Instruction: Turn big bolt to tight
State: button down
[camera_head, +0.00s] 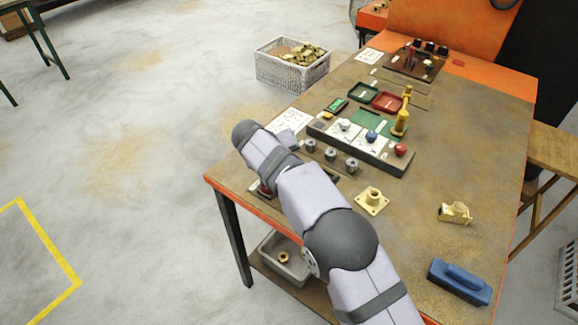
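I cannot make out the big bolt for sure. A small dark fixture with red on it (264,189) shows at the table's left edge, mostly hidden by my arm. Several small grey metal cylinders (331,153) stand in a row just right of my arm; I cannot tell whether they are bolts. My arm reaches from the bottom right up to the table's left edge. My gripper is hidden behind its own arm links, so its fingers and any contact cannot be seen.
The workbench (460,165) holds a dark rack with coloured knobs (375,149), a yellow brass flange (372,201), a brass fitting (455,213) and a blue block (459,282). A white crate of brass parts (292,66) stands beyond the bench.

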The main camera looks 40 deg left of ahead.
jog(key=shift+w+d+f, duration=0.15)
jog(key=shift+w+d, duration=0.05)
jog(key=shift+w, duration=0.1)
dwell(0.6)
jog(key=shift+d+f+b, duration=0.1)
jog(key=shift+d+b, duration=0.05)
jog(key=shift+b, duration=0.25)
jog(key=shift+d+f+b, duration=0.15)
jog(key=shift+d+b, duration=0.25)
jog(key=shift+b, duration=0.2)
jog(key=shift+s+a+r+p, duration=0.2)
jog(key=shift+a+r+p, duration=0.1)
jog(key=shift+r+p, duration=0.3)
jog(key=s+a+r+p, duration=0.3)
jog(key=s+r+p, duration=0.1)
jog(key=r, duration=0.3)
jog(key=shift+s+r+p, duration=0.25)
jog(key=shift+s+p, duration=0.15)
jog(key=shift+s, duration=0.45)
